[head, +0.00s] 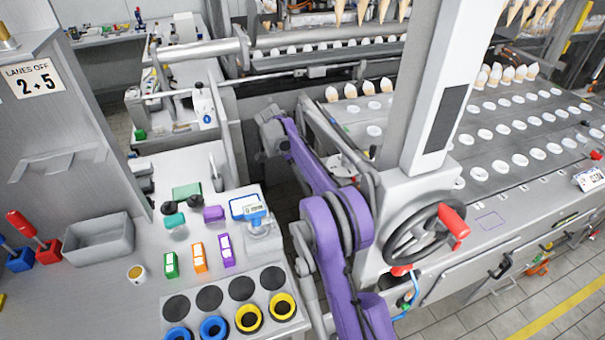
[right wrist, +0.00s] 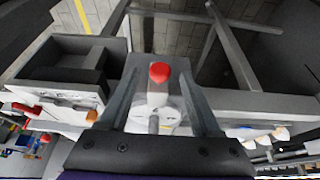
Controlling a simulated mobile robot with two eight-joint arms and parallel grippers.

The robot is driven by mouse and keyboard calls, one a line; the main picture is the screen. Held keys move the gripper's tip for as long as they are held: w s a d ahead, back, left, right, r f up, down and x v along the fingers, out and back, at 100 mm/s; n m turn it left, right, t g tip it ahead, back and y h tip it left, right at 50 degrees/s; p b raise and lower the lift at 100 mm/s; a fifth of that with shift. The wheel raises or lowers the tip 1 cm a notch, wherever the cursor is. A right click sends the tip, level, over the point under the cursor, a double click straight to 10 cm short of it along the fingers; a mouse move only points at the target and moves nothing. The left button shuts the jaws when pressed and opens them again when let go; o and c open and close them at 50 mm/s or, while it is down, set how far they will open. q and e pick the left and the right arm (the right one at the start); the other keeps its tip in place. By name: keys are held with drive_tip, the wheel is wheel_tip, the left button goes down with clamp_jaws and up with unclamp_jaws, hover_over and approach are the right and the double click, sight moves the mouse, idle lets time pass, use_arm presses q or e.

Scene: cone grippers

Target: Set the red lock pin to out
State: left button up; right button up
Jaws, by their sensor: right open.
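In the right wrist view, the red lock pin's round knob (right wrist: 159,72) shows between the two fingers of my right gripper (right wrist: 160,84). The fingers are apart, one on each side of the knob, and I see no contact. Below the knob is a pale round mount (right wrist: 155,115) with a grey stem. In the head view, my purple right arm (head: 325,222) reaches up from the bottom centre to the left side of the machine. Its fingertips are hard to make out there, and I cannot make out the pin. My left gripper is in neither view.
A black handwheel (head: 410,235) with a red handle (head: 453,226) stands right of my arm, beside a thick grey post (head: 430,90). A side bench (head: 150,205) with a grey bin (head: 97,240) lies left. The right wrist view shows grey bars (right wrist: 232,50) around the knob.

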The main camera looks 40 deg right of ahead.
drive_tip(key=shift+s+d+f, duration=0.1)
drive_tip(key=shift+d+f, duration=0.15)
drive_tip(key=shift+f, duration=0.45)
clamp_jaws()
idle(1.0)
